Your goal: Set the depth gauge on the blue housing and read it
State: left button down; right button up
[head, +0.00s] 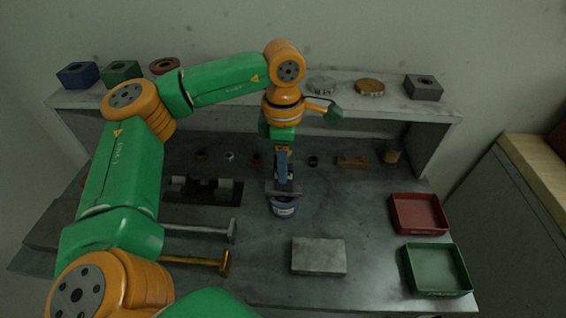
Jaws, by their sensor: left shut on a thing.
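My left gripper (283,165) points down over the middle of the bench and is shut on the depth gauge. The gauge shows as a flat grey bar (284,188) below the fingers; its upper part is mostly hidden by the gripper. A round blue-grey housing (284,208) stands on the bench right under the bar. The bar overlaps the housing's top in this view; I cannot tell whether they touch. No gauge reading can be made out. My right gripper is not in view.
A grey block (318,256) lies in front. A red tray (419,214) and a green tray (436,269) stand at the right. Two hammer-like tools (231,230) and a dark rack (203,192) lie left. A raised shelf (225,92) with several parts spans the back.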

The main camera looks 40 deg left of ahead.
pick_arm(q)
jog(key=shift+s+d+f, duration=0.1)
jog(key=shift+f, duration=0.35)
jog(key=shift+d, duration=0.15)
jog(key=shift+f, duration=0.1)
jog(key=shift+f, duration=0.15)
jog(key=c, duration=0.6)
grip_release()
jog(key=shift+o, duration=0.2)
